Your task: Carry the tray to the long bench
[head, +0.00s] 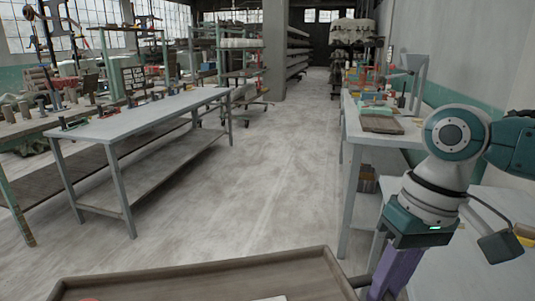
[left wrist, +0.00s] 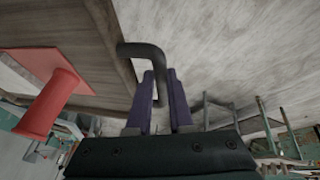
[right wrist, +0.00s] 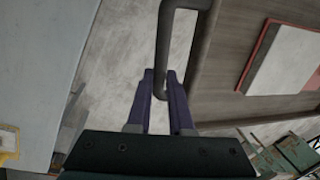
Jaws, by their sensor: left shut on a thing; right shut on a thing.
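The brown wooden tray (head: 200,273) is at the bottom of the head view, close in front of me; only its far part shows. My left gripper (left wrist: 164,80) is shut on a dark bar handle (left wrist: 145,49) at one end of the tray. My right gripper (right wrist: 160,80) is shut on the matching handle (right wrist: 180,25) at the other end. A red spool-shaped thing (left wrist: 48,103) and a white slab with a red edge (right wrist: 288,62) lie in the tray. A long grey bench (head: 150,114) with a lower shelf stands ahead to the left, apart from the tray.
A grey workbench (head: 358,135) with tools and a small board runs along the right wall, near my right arm. The concrete floor (head: 265,165) between the benches is clear. A wheeled rack (head: 240,65) stands farther back. Cluttered tables are at the far left.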

